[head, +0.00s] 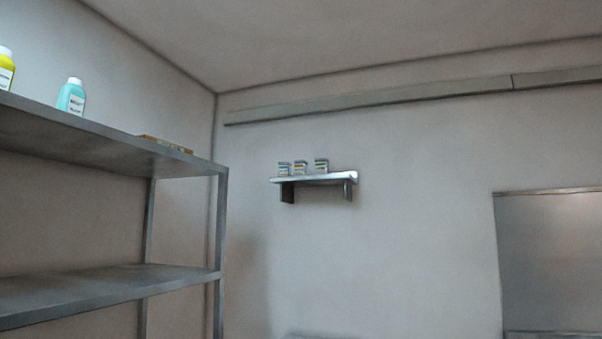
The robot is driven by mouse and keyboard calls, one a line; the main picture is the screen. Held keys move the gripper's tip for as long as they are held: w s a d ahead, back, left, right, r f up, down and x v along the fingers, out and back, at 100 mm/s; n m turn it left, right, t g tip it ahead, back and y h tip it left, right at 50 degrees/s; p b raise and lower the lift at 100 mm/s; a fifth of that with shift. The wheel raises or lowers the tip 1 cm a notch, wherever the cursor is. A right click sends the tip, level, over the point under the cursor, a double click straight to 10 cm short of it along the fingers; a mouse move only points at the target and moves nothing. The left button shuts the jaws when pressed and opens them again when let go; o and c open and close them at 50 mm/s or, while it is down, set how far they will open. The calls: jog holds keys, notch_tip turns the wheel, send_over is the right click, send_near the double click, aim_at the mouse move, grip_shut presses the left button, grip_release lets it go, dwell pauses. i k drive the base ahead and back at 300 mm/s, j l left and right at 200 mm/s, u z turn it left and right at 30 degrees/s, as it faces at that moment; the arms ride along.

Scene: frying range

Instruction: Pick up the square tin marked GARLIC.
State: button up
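Three small tins stand in a row on a small metal wall shelf (330,180) in the head view. They are a left tin (284,169), a middle tin (300,168) and a right tin (321,166). All are far off and look boxy, with coloured bands. Their lettering is too small to read, so I cannot tell which is marked GARLIC. My gripper is not in view.
A tall metal rack (110,150) stands at the left. Its top holds a yellow bottle (6,70), a teal bottle (71,98) and a flat brownish item (166,144). A metal panel (552,262) is on the right. The wall around the small shelf is clear.

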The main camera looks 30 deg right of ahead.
aim_at(300, 167)
jog(key=i+l, duration=0.2)
jog(key=l, duration=0.15)
jog(key=i+l, duration=0.15)
jog(key=l, duration=0.2)
jog(key=i+l, duration=0.2)
jog(key=l, duration=0.15)
jog(key=i+l, duration=0.15)
jog(key=l, duration=0.2)
jog(key=i+l+u, duration=0.1)
jog(key=l, duration=0.25)
jog(key=i+l, duration=0.45)
jog(key=l, duration=0.3)
jog(key=i+l, duration=0.15)
jog(key=l, duration=0.2)
